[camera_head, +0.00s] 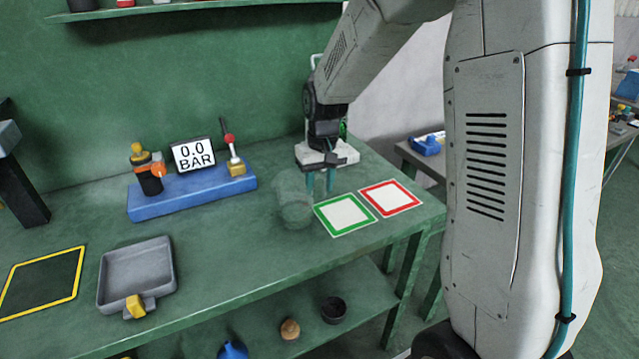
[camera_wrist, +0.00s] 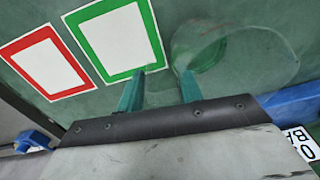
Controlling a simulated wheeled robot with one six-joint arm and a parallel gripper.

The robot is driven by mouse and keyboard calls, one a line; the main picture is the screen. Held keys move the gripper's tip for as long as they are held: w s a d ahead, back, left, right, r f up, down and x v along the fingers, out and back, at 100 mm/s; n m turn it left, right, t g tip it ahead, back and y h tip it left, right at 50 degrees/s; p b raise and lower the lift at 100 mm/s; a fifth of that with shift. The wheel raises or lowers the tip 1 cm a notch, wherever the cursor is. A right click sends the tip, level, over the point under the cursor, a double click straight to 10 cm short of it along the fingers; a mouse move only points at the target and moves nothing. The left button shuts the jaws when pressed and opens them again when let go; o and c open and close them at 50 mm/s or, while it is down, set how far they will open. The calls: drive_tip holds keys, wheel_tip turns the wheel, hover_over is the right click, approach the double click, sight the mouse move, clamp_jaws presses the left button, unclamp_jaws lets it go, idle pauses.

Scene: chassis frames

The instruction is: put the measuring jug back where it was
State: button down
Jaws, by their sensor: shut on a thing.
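The measuring jug (camera_head: 294,203) is clear and hard to see against the green bench, left of the green-framed white square (camera_head: 345,214). In the wrist view the jug (camera_wrist: 262,58) is a faint see-through round shape on the right. My gripper (camera_head: 320,183) points down at the jug's right side, its two teal fingers a little apart. It is shut on the jug, at its near side in the wrist view (camera_wrist: 160,88); the gripped part is too clear to make out. The jug looks upright; I cannot tell whether its base touches the bench.
A red-framed white square (camera_head: 390,198) lies right of the green one. A blue gauge stand (camera_head: 190,197) with a "0.0 BAR" display (camera_head: 194,154) stands behind left. A grey tray (camera_head: 137,272) and a yellow-edged dark mat (camera_head: 40,282) lie at left. Bare bench lies between tray and jug.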

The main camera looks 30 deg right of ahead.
drive_tip(key=shift+f, duration=0.1)
drive_tip(key=c, duration=0.9)
unclamp_jaws()
drive_tip(key=r, duration=1.1)
drive_tip(key=shift+d+r, duration=0.1)
drive_tip(key=shift+d, duration=0.2)
drive_tip(key=s+a+r, duration=0.1)
drive_tip(key=s+r, duration=0.2)
drive_tip(key=s, duration=0.5)
drive_tip(key=s+a+r, duration=0.2)
drive_tip(key=s+r, duration=0.1)
drive_tip(key=s, duration=0.6)
drive_tip(key=shift+n+t+h, duration=0.3)
drive_tip(key=shift+t, duration=0.3)
drive_tip(key=s, duration=0.4)
drive_tip(key=s+f, duration=0.1)
drive_tip(key=s, duration=0.3)
drive_tip(key=s+f, duration=0.1)
drive_tip(key=s, duration=0.3)
drive_tip(key=shift+s+a+f, duration=0.25)
drive_tip(key=shift+s+a, duration=0.15)
